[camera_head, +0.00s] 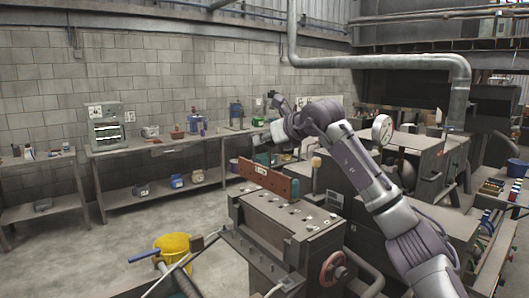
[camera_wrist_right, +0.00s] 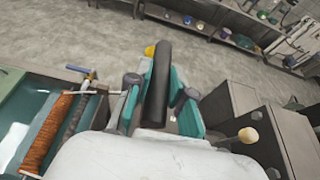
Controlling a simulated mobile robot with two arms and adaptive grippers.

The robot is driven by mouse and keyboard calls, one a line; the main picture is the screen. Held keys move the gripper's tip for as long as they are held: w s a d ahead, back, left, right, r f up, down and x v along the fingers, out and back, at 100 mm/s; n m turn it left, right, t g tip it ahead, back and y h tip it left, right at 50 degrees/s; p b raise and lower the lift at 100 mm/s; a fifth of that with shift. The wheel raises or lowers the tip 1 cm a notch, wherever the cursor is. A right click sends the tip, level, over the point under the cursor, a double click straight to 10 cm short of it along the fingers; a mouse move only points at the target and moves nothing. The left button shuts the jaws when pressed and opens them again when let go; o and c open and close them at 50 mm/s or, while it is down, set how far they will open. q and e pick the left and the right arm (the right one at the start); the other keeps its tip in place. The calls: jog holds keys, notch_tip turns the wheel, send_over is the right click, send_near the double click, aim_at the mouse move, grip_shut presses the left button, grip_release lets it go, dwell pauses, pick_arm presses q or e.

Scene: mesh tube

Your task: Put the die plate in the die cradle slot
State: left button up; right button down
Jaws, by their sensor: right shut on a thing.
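The die plate (camera_head: 265,179) is a long rust-brown slab standing on edge over the back left part of the grey machine block (camera_head: 300,218). My right gripper (camera_head: 264,158) is above the plate and shut on it. In the right wrist view a dark upright bar (camera_wrist_right: 156,85), which looks like the plate in shade, sits between the teal fingers of the right gripper (camera_wrist_right: 157,98). The cradle slot is not clearly visible, and I cannot tell whether the plate's lower edge touches the block. My left gripper is not in view.
A red handwheel (camera_head: 332,268) is on the block's front. A yellow bucket (camera_head: 173,247) stands on the floor to the left. A workbench (camera_head: 160,146) with several items lines the wall. Machinery with a gauge (camera_head: 382,129) stands at right. The floor at left is mostly clear.

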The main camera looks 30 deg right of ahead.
jog(key=shift+r+p, duration=4)
jog(key=shift+r, duration=0.8)
